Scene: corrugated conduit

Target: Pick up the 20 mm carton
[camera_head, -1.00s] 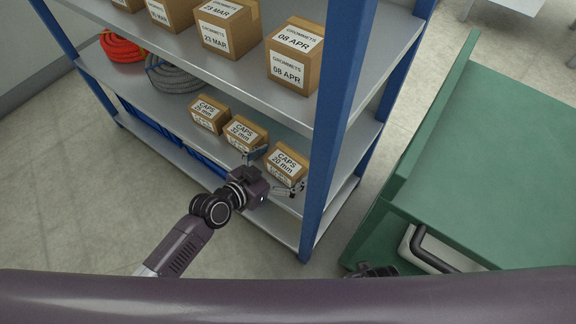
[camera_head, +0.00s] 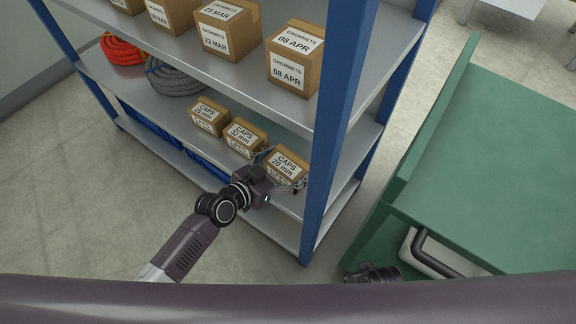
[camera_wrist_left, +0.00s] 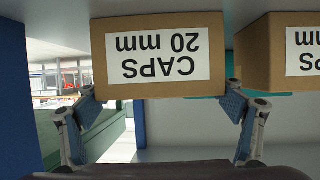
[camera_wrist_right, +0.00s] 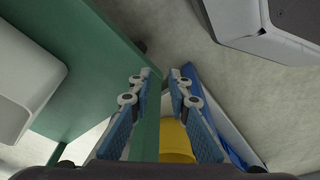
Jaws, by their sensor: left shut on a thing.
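The 20 mm carton (camera_head: 287,164) is a small brown box with a white label reading CAPS 20 mm. It stands at the right end of the middle shelf, beside the blue upright. My left gripper (camera_head: 281,174) has its fingers on either side of this carton and is shut on it. In the left wrist view the carton (camera_wrist_left: 157,54) shows upside down between the fingers (camera_wrist_left: 160,108). My right gripper (camera_wrist_right: 156,78) is open and empty in the right wrist view, away from the shelf's cartons. In the head view only part of it (camera_head: 372,273) shows at the bottom.
Two more CAPS cartons, one 32 mm (camera_head: 245,136) and one farther left (camera_head: 209,116), stand left of it. The upper shelf (camera_head: 240,75) with GROMMETS cartons (camera_head: 294,57) hangs above. A blue upright (camera_head: 329,130) is close on the right. A green cart (camera_head: 490,170) stands farther right.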

